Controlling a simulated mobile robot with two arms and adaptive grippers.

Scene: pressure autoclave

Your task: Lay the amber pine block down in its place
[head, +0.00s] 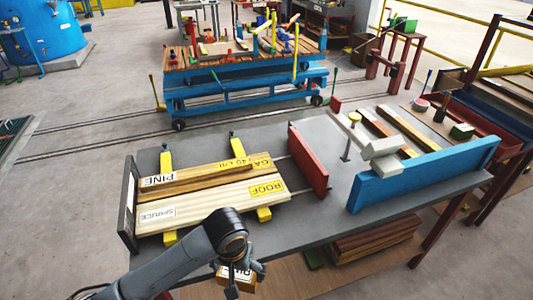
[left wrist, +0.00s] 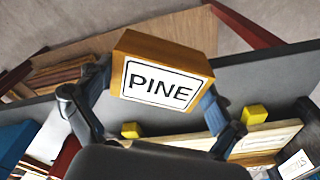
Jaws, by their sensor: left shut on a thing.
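The amber pine block (left wrist: 160,78) is held in my left gripper, with its white PINE label facing the left wrist camera. In the head view the block (head: 235,279) shows only partly below my left gripper (head: 247,268), in front of the table's near edge. The gripper's two fingers close on opposite ends of the block. On the grey table (head: 300,234), pale and brown boards (head: 205,193) lie side by side over yellow bearers (head: 264,214). Their labels read PINE, SPRUCE and ROOF. My right gripper is not in view.
A dark end plate (head: 129,205) stands left of the boards and a red plate (head: 308,161) right of them. A blue wall (head: 425,173) and grey blocks (head: 383,154) stand further right. Stacked boards (head: 370,242) lie below the table. A blue cart (head: 245,83) is behind.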

